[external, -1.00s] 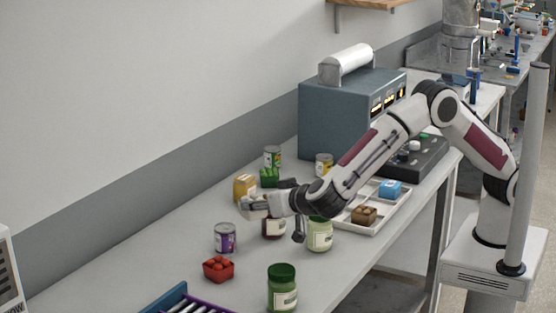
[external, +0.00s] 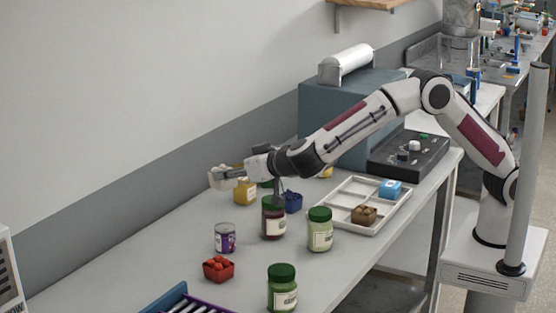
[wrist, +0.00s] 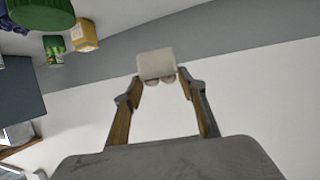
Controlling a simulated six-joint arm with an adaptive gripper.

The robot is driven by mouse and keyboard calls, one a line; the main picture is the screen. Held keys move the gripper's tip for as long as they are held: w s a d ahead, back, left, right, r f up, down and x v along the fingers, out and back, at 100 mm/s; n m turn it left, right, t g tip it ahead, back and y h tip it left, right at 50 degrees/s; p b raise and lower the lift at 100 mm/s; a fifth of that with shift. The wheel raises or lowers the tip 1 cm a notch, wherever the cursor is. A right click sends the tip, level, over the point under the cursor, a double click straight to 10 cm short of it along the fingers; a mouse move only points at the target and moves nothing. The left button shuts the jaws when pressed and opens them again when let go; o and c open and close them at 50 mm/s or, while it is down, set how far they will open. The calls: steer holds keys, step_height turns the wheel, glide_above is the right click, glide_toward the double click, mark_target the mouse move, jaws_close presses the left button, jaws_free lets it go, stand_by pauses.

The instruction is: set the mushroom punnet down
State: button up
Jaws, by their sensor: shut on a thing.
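The mushroom punnet (external: 220,178) is a small off-white tub, held above the table at the left end of my arm. In the wrist view the punnet (wrist: 156,64) sits between the fingertips, with pale rounded shapes along its lower edge. My gripper (external: 233,175) is shut on it, and its two fingers (wrist: 161,84) flank it in the wrist view.
A white divided tray (external: 341,195) holds a brown punnet (external: 363,215) and a blue one (external: 390,189). Bare table lies left of the can.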

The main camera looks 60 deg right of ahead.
steer(key=w+d+r+n+y, duration=0.2)
steer(key=w+d+n+y, duration=0.2)
steer(key=w, duration=0.5)
steer(key=shift+w+r+n+y, duration=0.2)
steer(key=shift+n+y, duration=1.1)
steer(key=shift+y, duration=0.5)
steer(key=shift+d+f, duration=0.2)
steer(key=shift+f, duration=0.05)
steer(key=shift+w+d+f+g, duration=0.1)
steer(key=shift+d+f+g, duration=0.1)
steer(key=shift+d+g, duration=0.1)
steer(key=shift+f, duration=0.1)
steer(key=d+f+n+y, duration=0.1)
steer(key=d+f+y, duration=0.1)
steer(key=d+f, duration=0.5)
steer(key=shift+s+d+n+g, duration=0.3)
steer(key=shift+s+d, duration=0.05)
steer(key=shift+d, duration=0.75)
